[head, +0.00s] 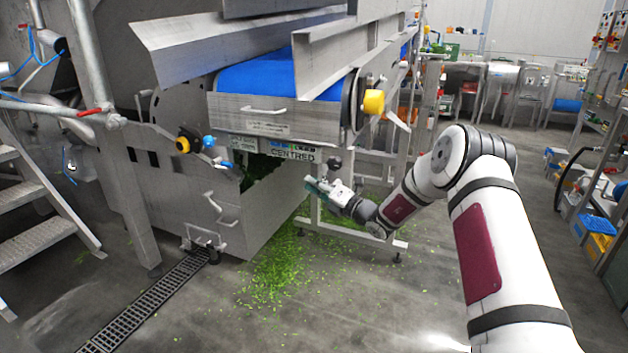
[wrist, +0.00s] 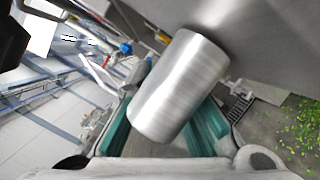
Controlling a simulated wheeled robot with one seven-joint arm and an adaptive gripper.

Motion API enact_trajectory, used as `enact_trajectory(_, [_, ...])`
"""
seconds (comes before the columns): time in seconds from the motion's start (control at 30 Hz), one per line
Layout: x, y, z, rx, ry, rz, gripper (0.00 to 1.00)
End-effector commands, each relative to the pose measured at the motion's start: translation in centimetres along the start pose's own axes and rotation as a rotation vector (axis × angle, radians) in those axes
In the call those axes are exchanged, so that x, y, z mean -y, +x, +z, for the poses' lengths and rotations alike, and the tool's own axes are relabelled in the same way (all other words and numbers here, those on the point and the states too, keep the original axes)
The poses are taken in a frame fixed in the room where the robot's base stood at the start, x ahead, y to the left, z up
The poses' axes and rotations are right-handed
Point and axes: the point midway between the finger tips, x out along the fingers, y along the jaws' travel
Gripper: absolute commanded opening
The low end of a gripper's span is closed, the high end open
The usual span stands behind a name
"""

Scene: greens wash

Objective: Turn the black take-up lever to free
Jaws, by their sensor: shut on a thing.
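My gripper (head: 318,188) is low in front of the conveyor's end frame, below the CENTRED sign (head: 293,155). In the wrist view its teal finger pads (wrist: 163,130) lie on either side of a brushed steel cylinder (wrist: 180,85), and the jaws are shut on it. The cylinder hides part of the pads. A round black knob (head: 334,163) shows just above my gripper in the head view. I cannot tell whether it belongs to the take-up lever. No full lever shape is clear in either view.
The blue belt (head: 262,78) and its steel housing overhang my gripper. A stand leg (head: 315,215) is close below. Green scraps (head: 275,275) litter the floor. Open floor lies in front and to the right.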

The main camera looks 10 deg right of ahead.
Motion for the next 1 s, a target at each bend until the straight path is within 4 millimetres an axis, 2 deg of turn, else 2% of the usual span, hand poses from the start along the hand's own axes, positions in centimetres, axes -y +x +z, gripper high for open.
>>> enact_trajectory(0.5, [1.6,-0.8,-0.7,-0.183,-0.107,-0.257,0.0])
enact_trajectory(1.0, [2.3,-1.1,-1.1,-0.237,-0.137,-0.331,0.0])
